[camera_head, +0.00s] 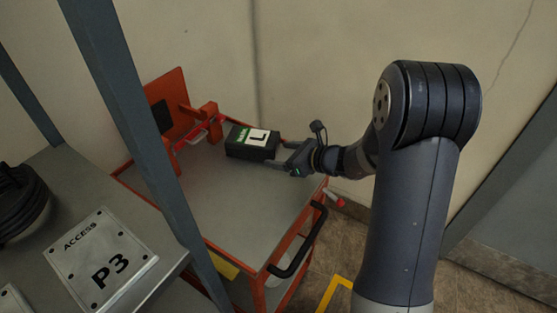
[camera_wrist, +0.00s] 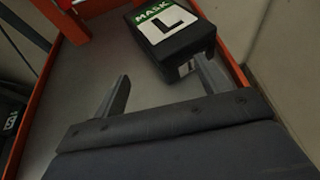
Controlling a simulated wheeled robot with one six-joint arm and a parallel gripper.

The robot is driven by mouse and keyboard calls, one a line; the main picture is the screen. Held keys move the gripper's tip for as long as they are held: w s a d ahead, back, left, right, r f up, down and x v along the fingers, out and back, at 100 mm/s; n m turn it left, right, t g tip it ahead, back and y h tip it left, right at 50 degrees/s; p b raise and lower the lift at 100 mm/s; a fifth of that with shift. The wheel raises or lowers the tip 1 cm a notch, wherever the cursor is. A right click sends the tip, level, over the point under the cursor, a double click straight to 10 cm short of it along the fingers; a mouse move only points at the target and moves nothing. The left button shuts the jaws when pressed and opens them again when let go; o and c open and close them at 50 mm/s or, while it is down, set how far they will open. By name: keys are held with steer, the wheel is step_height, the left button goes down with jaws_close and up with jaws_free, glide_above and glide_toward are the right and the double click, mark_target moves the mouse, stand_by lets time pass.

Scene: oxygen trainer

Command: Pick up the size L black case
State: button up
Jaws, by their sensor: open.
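The size L black case (camera_head: 251,143) has a green and white label with a large L. It lies on the grey top of an orange-framed cart (camera_head: 229,196), near the wall. In the wrist view the case (camera_wrist: 184,47) shows at the top right, with the word MASK on its label. My gripper (camera_head: 279,158) is open at the right side of the case. In the wrist view my gripper (camera_wrist: 161,86) has its two fingers apart. The right finger is close to the near face of the case and the left finger is clear of it. I cannot tell whether the right finger touches.
An orange bracket (camera_head: 206,122) and upright orange panel (camera_head: 170,103) stand left of the case. A grey shelf post (camera_head: 135,120) crosses the front left. A shelf holds a P3 plate (camera_head: 103,258) and black coil (camera_head: 20,201). The cart's front top is clear.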

steer(key=o, duration=0.6)
